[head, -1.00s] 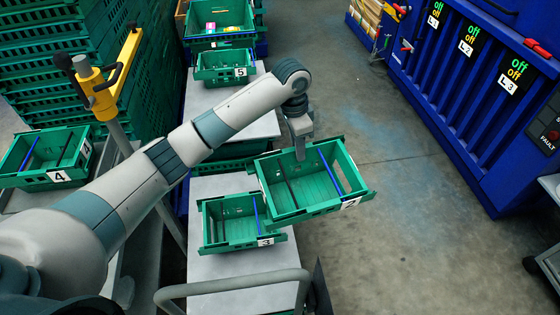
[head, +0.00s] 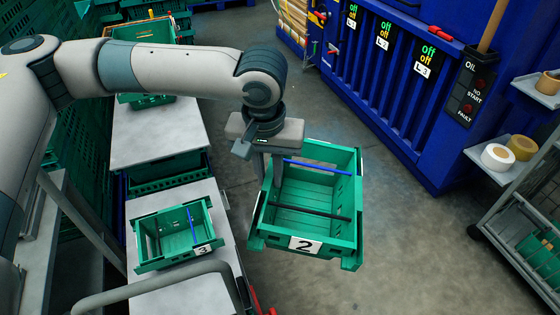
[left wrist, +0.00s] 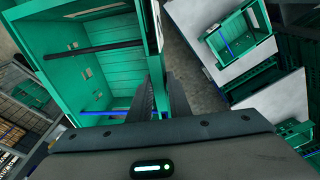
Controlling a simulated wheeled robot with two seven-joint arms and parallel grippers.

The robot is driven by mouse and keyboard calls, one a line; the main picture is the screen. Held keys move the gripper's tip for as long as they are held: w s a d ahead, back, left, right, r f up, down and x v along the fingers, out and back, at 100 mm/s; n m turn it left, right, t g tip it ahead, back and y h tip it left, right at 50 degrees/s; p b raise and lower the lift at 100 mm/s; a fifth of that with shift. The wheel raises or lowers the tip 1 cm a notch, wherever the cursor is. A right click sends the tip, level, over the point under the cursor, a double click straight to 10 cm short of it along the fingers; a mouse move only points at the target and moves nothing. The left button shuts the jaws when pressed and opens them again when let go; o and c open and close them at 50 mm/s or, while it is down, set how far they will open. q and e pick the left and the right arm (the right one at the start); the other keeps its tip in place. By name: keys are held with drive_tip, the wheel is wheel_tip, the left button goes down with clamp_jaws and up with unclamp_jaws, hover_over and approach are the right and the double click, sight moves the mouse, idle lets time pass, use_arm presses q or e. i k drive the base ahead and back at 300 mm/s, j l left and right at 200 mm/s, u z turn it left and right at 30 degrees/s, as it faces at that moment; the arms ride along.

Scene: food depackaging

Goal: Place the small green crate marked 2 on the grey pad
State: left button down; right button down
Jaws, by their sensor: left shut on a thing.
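The small green crate marked 2 (head: 305,244) hangs tilted in the air over the floor, to the right of the table with crate 3. It is empty, with a blue bar and a dark bar across it. My left gripper (head: 267,165) is shut on its left wall near the far corner. In the left wrist view the fingers (left wrist: 161,101) pinch the wall of this crate (left wrist: 110,75). I cannot pick out the grey pad for certain. My right gripper is not in view.
The green crate marked 3 (head: 176,245) stands on a grey-topped table (head: 190,300) at lower left. Another grey-topped surface (head: 150,140) lies behind it. A blue machine (head: 400,110) and a shelf rack (head: 515,210) stand right. Open floor (head: 400,260) lies between.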

sight(158, 134)
drive_tip(key=z, duration=0.85)
drive_tip(key=i+l, duration=0.1)
drive_tip(key=l, duration=0.3)
drive_tip(key=i+l+u, duration=0.2)
drive_tip(key=i+l, duration=0.15)
drive_tip(key=l, duration=0.2)
drive_tip(key=i+l+u, duration=0.15)
drive_tip(key=l, duration=0.15)
drive_tip(key=i+l+u, duration=0.1)
drive_tip(key=l, duration=0.25)
drive_tip(key=i+u, duration=0.35)
drive_tip(key=i, duration=0.25)
drive_tip(key=i+l+u, duration=0.35)
drive_tip(key=i, duration=0.2)
drive_tip(key=i+j+u, duration=0.1)
drive_tip(key=i+u, duration=0.2)
drive_tip(key=i, duration=0.3)
drive_tip(key=i+u, duration=0.25)
drive_tip(key=i, duration=0.35)
drive_tip(key=i+j+u, duration=0.1)
drive_tip(key=i+u, duration=0.25)
drive_tip(key=i, duration=0.2)
drive_tip(key=i+u, duration=0.35)
drive_tip(key=i, duration=0.2)
drive_tip(key=i+j+u, duration=0.35)
drive_tip(key=i+l, duration=0.05)
drive_tip(key=i, duration=0.05)
